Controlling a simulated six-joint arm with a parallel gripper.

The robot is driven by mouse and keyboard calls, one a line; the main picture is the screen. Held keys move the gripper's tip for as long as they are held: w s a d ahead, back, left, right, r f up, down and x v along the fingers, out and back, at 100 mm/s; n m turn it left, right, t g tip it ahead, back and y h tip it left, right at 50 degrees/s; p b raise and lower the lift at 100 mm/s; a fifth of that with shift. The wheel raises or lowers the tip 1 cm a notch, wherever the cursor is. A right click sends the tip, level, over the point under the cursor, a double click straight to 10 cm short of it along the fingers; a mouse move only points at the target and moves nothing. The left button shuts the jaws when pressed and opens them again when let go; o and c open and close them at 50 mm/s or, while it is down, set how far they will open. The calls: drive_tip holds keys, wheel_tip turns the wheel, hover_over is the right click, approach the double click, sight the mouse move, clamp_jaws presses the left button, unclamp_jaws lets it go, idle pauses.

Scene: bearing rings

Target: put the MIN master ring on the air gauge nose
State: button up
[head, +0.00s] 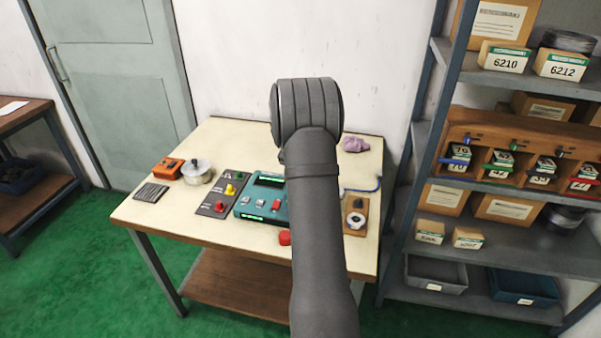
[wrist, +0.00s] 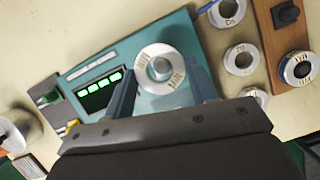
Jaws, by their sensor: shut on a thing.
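The MIN master ring (wrist: 147,57) is a silver ring with dark lettering, partly readable as MIN. In the wrist view it sits between the fingers of my gripper (wrist: 162,72), which is shut on it. The ring is over the teal air gauge unit (wrist: 95,60), whose display glows green. The unit also shows in the head view (head: 262,198). A grey round shape shows inside the ring's bore; I cannot tell whether it is the gauge nose or how the ring sits relative to it. My arm hides my gripper and the ring in the head view.
Loose silver rings (wrist: 240,59) lie between board and unit. A metal pot (head: 197,172) and an orange box (head: 167,168) stand at the table's left.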

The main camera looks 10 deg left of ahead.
drive_tip(key=shift+f, duration=0.2)
drive_tip(key=shift+f, duration=0.75)
drive_tip(key=shift+f, duration=0.75)
idle(1.1)
drive_tip(key=o, duration=1.2)
drive_tip(key=shift+o, duration=0.2)
drive_tip(key=shift+r, duration=3.75)
drive_tip(key=shift+f, duration=3.8)
